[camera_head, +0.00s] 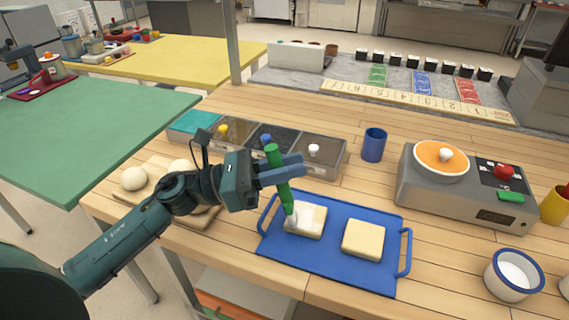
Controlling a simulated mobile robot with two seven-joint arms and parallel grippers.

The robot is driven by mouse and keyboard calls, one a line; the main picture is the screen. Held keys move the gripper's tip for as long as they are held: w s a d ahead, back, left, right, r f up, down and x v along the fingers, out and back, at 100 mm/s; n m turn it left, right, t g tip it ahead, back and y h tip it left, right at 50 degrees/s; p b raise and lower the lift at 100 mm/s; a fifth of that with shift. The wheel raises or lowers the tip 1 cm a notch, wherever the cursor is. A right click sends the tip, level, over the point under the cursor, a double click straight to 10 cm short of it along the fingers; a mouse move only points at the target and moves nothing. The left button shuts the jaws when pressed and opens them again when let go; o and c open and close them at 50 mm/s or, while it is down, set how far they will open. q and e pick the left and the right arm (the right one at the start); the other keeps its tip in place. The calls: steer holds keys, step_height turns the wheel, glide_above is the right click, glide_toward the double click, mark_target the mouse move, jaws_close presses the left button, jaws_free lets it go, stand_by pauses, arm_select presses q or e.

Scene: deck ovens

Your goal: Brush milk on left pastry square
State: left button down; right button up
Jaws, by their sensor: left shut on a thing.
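My left gripper (285,171) is shut on the green handle of a brush (279,172), held nearly upright over a blue tray (336,277). The brush's pale head is down at the left side of the left pastry square (309,221). That square has white patches on its top. The right pastry square (363,239) is plain pale yellow and lies beside it on the tray. A white bowl with a blue rim (513,275), holding white liquid that looks like milk, stands at the right front. My right gripper is not in view.
Behind the tray is a row of bins (322,164) and a blue cup (374,145). A grey appliance with an orange disc (441,157) stands right of the tray. Dough balls (134,179) lie on a board (199,217) at left. Wood between tray and bowl is clear.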

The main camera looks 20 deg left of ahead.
arm_select(q)
steer(key=d, duration=0.3)
steer(key=d+p, duration=0.1)
steer(key=shift+s+d, duration=0.25)
steer(key=shift+d, duration=0.1)
steer(key=shift+w, duration=0.15)
steer(key=shift+w+a, duration=0.15)
steer(key=shift+w, duration=0.15)
stand_by(0.3)
steer(key=shift+a+b, duration=0.1)
steer(key=shift+b, duration=0.2)
